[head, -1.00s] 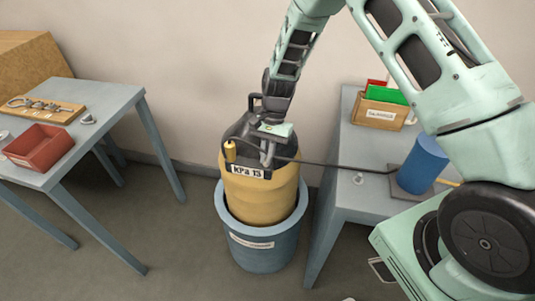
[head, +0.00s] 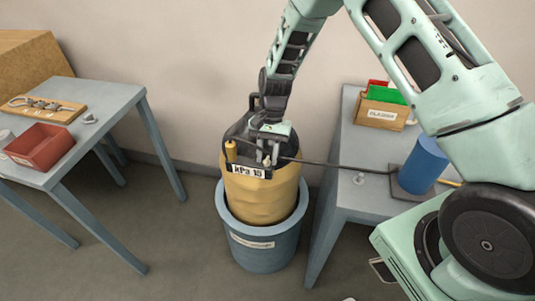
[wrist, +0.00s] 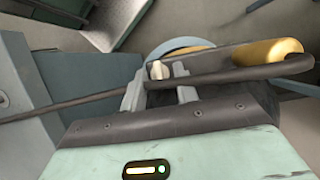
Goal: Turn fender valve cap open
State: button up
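The fender (head: 262,200) is a yellow cylinder with a black top, upright in a blue-grey tub (head: 258,243). A plate on its top reads about "kPa 15". My gripper (head: 268,158) is at the fender's black top, pointing down. In the wrist view, my gripper's two grey fingers (wrist: 160,85) stand apart. A small pale cap (wrist: 157,70) shows between the fingertips, with visible gaps on both sides. A dark hose (wrist: 215,77) crosses in front of the fingers and hides part of the cap's base. A brass cylinder (wrist: 268,52) is to the right; it also shows in the head view (head: 231,151).
The hose (head: 340,166) runs right towards a blue cylinder (head: 423,166) on the right table (head: 352,198). That table also bears a wooden box (head: 382,112) with green contents. The left table (head: 108,98) holds a red bin (head: 40,150) and a wooden board (head: 45,108).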

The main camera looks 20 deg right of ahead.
jog(key=shift+r, duration=0.1)
jog(key=b+v, duration=0.2)
jog(key=v, duration=1.5)
jog(key=shift+b, duration=0.35)
jog(key=shift+w+r, duration=0.1)
